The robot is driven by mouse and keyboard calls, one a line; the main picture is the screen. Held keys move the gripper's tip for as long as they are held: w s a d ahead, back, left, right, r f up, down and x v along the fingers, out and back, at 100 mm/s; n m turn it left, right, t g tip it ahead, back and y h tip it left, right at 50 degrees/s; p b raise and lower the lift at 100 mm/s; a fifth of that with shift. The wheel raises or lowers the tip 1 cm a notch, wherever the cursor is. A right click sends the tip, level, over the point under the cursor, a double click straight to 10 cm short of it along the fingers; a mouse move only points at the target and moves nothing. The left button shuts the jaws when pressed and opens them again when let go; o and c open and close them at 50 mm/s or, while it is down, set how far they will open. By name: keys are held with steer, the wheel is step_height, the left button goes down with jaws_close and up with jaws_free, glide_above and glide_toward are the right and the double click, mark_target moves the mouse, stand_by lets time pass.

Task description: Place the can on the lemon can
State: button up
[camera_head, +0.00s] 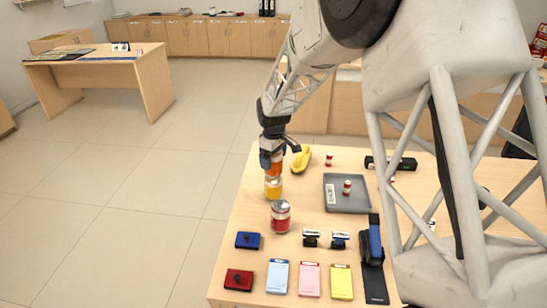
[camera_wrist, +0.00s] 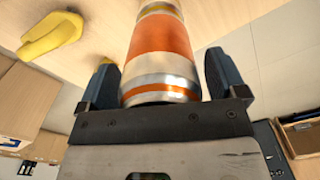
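The orange can (camera_head: 275,170), with silver rims, is between the fingers of my gripper (camera_head: 272,158). In the wrist view the orange can (camera_wrist: 160,45) fills the space between both fingers (camera_wrist: 163,75), which look shut on its sides. The yellow lemon can (camera_head: 273,188) stands upright at the left edge of the counter, directly below the orange can. The two cans look in line, touching or nearly so; a small gap cannot be ruled out. The gripper hides the orange can's upper part in the head view.
A red and silver can (camera_head: 280,217) stands just in front of the lemon can. A banana (camera_head: 301,161) lies behind, to the right. A grey tray (camera_head: 333,203) is to the right. The counter edge is close at left.

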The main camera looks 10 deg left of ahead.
steer(key=shift+r, duration=0.1)
stand_by(0.3)
step_height(320, 180, up, 12)
steer(key=shift+r, duration=0.1)
stand_by(0.6)
steer(key=shift+d, duration=0.1)
stand_by(0.7)
steer(key=shift+s+d+r, duration=0.2)
steer(key=shift+s+d, duration=0.05)
steer(key=s+d+r+m+t, duration=0.1)
steer(key=s+d+r+m, duration=0.3)
steer(key=s+d, duration=0.55)
steer(key=s+d+r+m, duration=0.2)
steer(key=s+d+r, duration=0.5)
steer(key=s, duration=0.4)
steer(key=s+d+f+m, duration=0.1)
steer(key=s+d+m, duration=0.1)
steer(key=s, duration=0.6)
steer(key=s+d+f+m+t, duration=0.1)
steer(key=s+d+f+m, duration=0.1)
steer(key=s+d, duration=0.3)
steer(key=s+d+f+m, duration=0.1)
steer(key=s+d+m, duration=0.1)
steer(key=s, duration=0.9)
steer(key=shift+s+d+f+m+t, duration=0.1)
steer(key=shift+s+d+m+t, duration=0.1)
steer(key=shift+d, duration=0.25)
steer(key=shift+s+d+f+m+t, duration=0.1)
steer(key=shift+d+m, duration=0.1)
steer(key=shift+d, duration=0.25)
